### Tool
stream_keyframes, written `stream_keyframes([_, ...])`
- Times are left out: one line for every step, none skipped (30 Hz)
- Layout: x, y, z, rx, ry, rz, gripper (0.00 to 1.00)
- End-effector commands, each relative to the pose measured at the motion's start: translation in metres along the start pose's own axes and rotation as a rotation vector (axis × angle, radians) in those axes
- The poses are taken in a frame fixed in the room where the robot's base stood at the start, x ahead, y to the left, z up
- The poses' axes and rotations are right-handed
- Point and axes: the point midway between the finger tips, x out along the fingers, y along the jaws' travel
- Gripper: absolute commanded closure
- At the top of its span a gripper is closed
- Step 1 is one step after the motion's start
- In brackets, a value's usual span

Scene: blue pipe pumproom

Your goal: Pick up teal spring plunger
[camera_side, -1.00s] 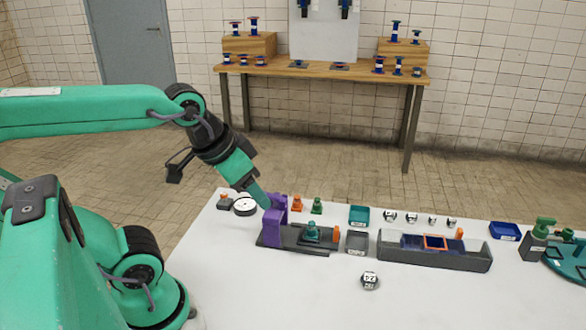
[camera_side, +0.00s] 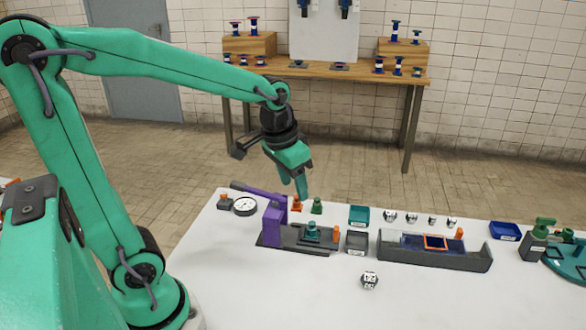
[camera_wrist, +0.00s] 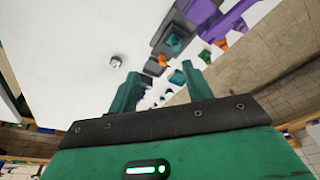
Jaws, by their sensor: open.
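The teal spring plunger (camera_side: 312,232) stands upright on a dark grey fixture (camera_side: 292,246) with a purple clamp frame (camera_side: 272,222). The plunger also shows in the wrist view (camera_wrist: 174,43), beyond and above my fingertips. My gripper (camera_side: 301,196) is open and empty, with its fingers pointing down. In the side view it appears above and behind the fixture, apart from the plunger. In the wrist view the two fingers of my gripper (camera_wrist: 161,72) stand apart with nothing held between them. The purple lever (camera_side: 257,190) points out to the left from the frame.
An orange piece (camera_side: 336,234) stands at the fixture's right end. Behind are an orange plunger (camera_side: 297,204) and a green one (camera_side: 317,206). A grey bin (camera_side: 357,243), a teal bin (camera_side: 359,215) and a long tray (camera_side: 434,256) lie to the right. The front table is mostly clear.

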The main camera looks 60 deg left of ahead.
Motion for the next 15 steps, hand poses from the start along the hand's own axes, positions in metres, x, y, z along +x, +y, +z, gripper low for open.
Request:
stream_keyframes([0.008, -0.003, -0.006, -0.001, -0.021, 0.0, 0.5])
stream_keyframes([0.013, -0.004, -0.009, -0.001, -0.032, 0.001, 0.5])
stream_keyframes([0.019, -0.005, -0.013, -0.001, -0.046, 0.001, 0.5])
stream_keyframes([0.023, -0.007, -0.016, -0.001, -0.056, 0.001, 0.5])
stream_keyframes([0.028, -0.008, -0.019, 0.0, -0.066, 0.002, 0.5])
stream_keyframes([0.034, -0.01, -0.023, 0.0, -0.08, 0.002, 0.5])
stream_keyframes([0.04, -0.012, -0.026, 0.0, -0.091, 0.003, 0.5])
stream_keyframes([0.044, -0.013, -0.029, -0.001, -0.1, 0.003, 0.5])
stream_keyframes([0.052, -0.015, -0.032, -0.001, -0.115, 0.004, 0.5])
stream_keyframes([0.057, -0.017, -0.035, -0.001, -0.124, 0.005, 0.5])
stream_keyframes([0.062, -0.018, -0.037, -0.001, -0.134, 0.006, 0.5])
stream_keyframes([0.07, -0.02, -0.04, -0.001, -0.148, 0.007, 0.5])
stream_keyframes([0.075, -0.022, -0.042, -0.001, -0.158, 0.008, 0.5])
stream_keyframes([0.081, -0.023, -0.044, 0.0, -0.168, 0.009, 0.5])
stream_keyframes([0.088, -0.025, -0.047, 0.0, -0.179, 0.011, 0.5])
